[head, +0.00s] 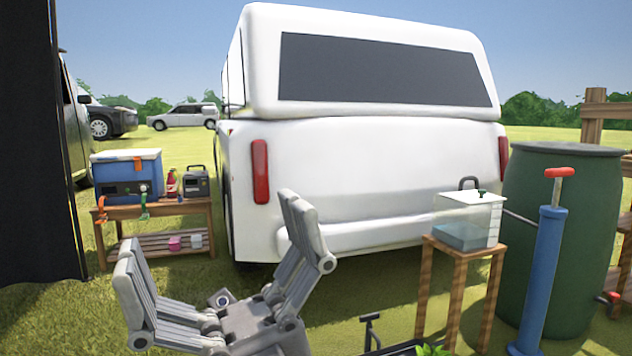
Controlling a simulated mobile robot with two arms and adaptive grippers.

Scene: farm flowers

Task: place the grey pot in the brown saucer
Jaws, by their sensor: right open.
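My right gripper (209,228) is in the lower left-middle of the head view, raised in front of the white vehicle. Its grey fingers are spread wide and nothing shows between them. I see neither the grey pot nor the brown saucer in this view. My left gripper is not in view.
A white camper vehicle (370,160) fills the middle. A wooden table (180,208) with a blue cooler (125,178) stands left. At right are a wooden stand (462,250) bearing a clear water container (468,220), a blue pump (543,275) and a green barrel (590,220). Green leaves (432,350) show at the bottom edge.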

